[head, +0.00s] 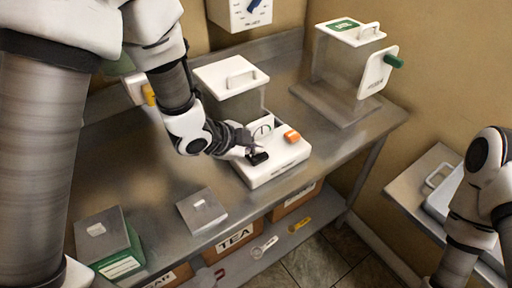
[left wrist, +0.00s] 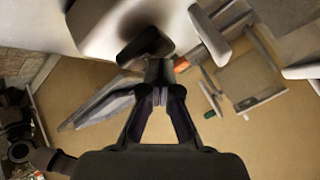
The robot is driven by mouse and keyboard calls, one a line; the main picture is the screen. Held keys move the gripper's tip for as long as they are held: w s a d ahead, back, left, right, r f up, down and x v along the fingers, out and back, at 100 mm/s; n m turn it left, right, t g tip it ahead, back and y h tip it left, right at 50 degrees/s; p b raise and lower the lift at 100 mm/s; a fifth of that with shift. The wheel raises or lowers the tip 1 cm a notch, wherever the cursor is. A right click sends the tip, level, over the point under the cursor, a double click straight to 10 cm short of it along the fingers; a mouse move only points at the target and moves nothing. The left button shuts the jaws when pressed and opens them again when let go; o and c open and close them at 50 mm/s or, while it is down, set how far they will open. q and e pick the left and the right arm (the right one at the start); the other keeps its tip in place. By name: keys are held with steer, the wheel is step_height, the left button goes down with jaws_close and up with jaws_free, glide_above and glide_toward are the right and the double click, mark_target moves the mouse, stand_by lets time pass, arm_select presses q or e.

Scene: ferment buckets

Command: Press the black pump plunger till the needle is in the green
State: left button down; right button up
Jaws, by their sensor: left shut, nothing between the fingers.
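The black pump plunger (head: 258,158) sits on top of a white pump base (head: 280,166), at its left front. A round gauge (head: 262,131) with a pale face stands behind it; the needle is too small to read against the green. My left gripper (head: 246,148) is shut and empty, right beside and slightly above the plunger. In the left wrist view the closed fingertips (left wrist: 160,70) are close to the black plunger (left wrist: 146,45); I cannot tell if they touch. An orange part (head: 292,136) is on the base's right side. My right gripper is out of view.
A clear container with a white handled lid (head: 231,76) stands behind the pump. Another lidded container (head: 350,33) is at the back right. The bench right of the pump (head: 335,128) is clear.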

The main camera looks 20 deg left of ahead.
mark_target(254, 155)
arm_select(q)
steer(key=shift+f+b, duration=0.3)
steer(key=shift+f, duration=0.15)
stand_by(0.4)
steer(key=shift+r+p, duration=1.9)
steer(key=shift+r, duration=0.15)
step_height(254, 155, up, 5)
steer(key=p, duration=0.4)
steer(key=shift+p, duration=0.3)
steer(key=shift+w, duration=0.1)
